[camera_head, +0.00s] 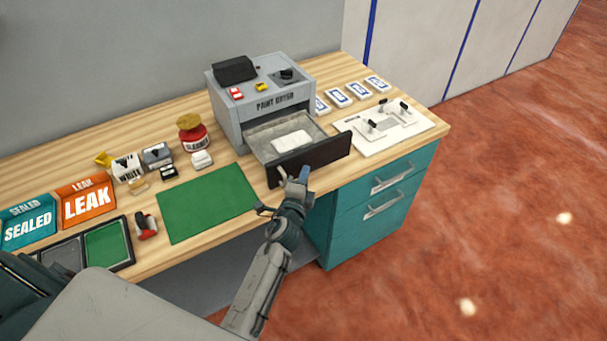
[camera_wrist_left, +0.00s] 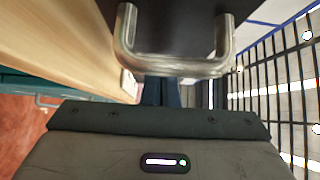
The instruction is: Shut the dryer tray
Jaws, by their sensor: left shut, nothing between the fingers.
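The dryer (camera_head: 262,125) is a grey box labelled "PAINT DRYER" at the back of the bench. Its tray (camera_head: 262,142) is pulled out, with a dark front panel (camera_head: 318,158) and a white block (camera_head: 291,141) lying inside. My left gripper (camera_head: 303,173) is shut and empty, right at the tray's front. In the left wrist view, the metal tray handle (camera_wrist_left: 175,66) crosses close ahead, with the gripper's dark fingers (camera_wrist_left: 160,93) just below it, partly hidden. I cannot tell whether they touch it. My right gripper is not in view.
A white board with black knobs (camera_head: 362,143) lies right of the tray. A green mat (camera_head: 207,203) lies to its left, with a red jar (camera_head: 193,138) and small items behind. Teal drawers (camera_head: 372,205) stand below the bench's right end. The floor in front is clear.

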